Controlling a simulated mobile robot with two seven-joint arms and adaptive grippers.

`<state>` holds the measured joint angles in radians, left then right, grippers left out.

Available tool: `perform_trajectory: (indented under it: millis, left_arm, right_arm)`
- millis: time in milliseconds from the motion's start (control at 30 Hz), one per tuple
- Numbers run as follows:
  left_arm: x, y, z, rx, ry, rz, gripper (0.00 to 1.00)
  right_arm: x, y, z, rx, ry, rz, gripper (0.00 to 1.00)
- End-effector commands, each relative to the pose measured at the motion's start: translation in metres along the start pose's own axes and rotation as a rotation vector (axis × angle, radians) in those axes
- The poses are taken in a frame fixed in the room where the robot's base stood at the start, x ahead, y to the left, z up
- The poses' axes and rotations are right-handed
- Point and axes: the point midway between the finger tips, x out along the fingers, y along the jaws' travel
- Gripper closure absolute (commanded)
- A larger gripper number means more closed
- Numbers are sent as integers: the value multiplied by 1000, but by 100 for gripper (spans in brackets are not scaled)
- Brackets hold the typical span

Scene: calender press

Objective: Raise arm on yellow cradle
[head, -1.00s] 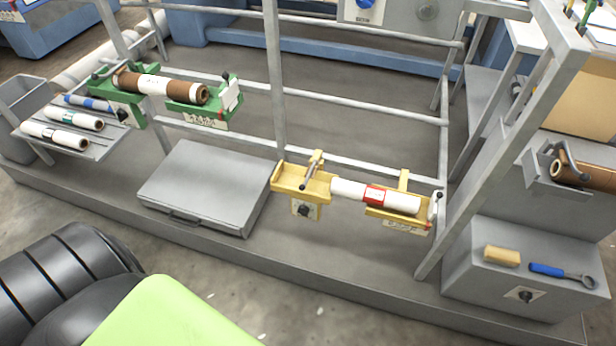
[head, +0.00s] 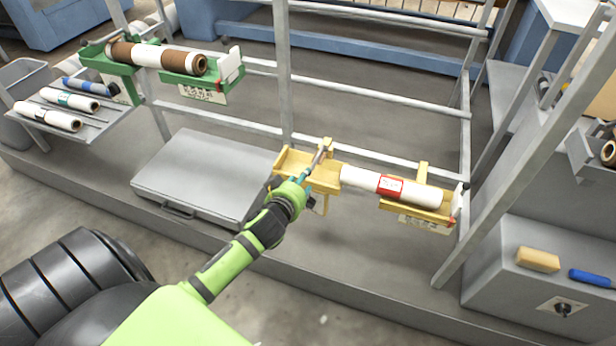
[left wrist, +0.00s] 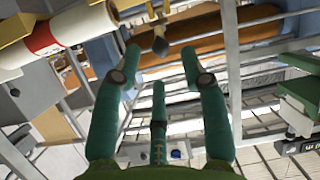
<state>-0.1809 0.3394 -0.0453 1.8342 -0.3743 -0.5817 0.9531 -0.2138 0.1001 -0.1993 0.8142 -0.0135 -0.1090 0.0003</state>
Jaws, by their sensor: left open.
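The yellow cradle (head: 300,163) is mounted on the grey frame in the middle of the head view. Its arm is a grey bar (head: 319,157) that slants at the cradle's left part. A white roll with a red label (head: 361,179) lies to the right across the cradle; it also shows at upper left in the left wrist view (left wrist: 73,30). My left gripper (head: 307,183) is at the near side of the cradle, close to the bar's lower end. In the left wrist view its teal fingers (left wrist: 159,65) are spread and empty, with a dark knob-like end (left wrist: 160,46) just beyond. My right gripper is not seen.
A green cradle (head: 178,83) with a brown and white roll is at upper left, beside a tray (head: 95,120) of rolls. A flat grey case (head: 190,165) lies left of my arm. A grey upright (head: 284,80) stands behind the cradle.

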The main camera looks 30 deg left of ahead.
Motion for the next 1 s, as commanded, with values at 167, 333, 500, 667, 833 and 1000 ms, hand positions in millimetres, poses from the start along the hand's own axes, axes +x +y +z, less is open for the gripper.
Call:
perform_trajectory:
  millis: [167, 333, 500, 667, 833, 1000]
  left_arm:
    - [30, 0, 1, 3, 0, -1, 57]
    - [51, 0, 1, 3, -1, 0, 57]
    - [58, 0, 1, 2, -2, 0, 57]
    - [59, 0, 1, 2, -3, 0, 57]
    - [58, 0, 1, 2, -3, 0, 100]
    - [58, 0, 2, 2, -4, 0, 100]
  right_arm:
    - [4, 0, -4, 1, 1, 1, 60]
    - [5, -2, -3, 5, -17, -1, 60]
    - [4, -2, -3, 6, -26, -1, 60]
    - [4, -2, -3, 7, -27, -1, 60]
    - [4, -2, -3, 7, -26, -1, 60]
    - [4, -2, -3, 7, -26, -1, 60]
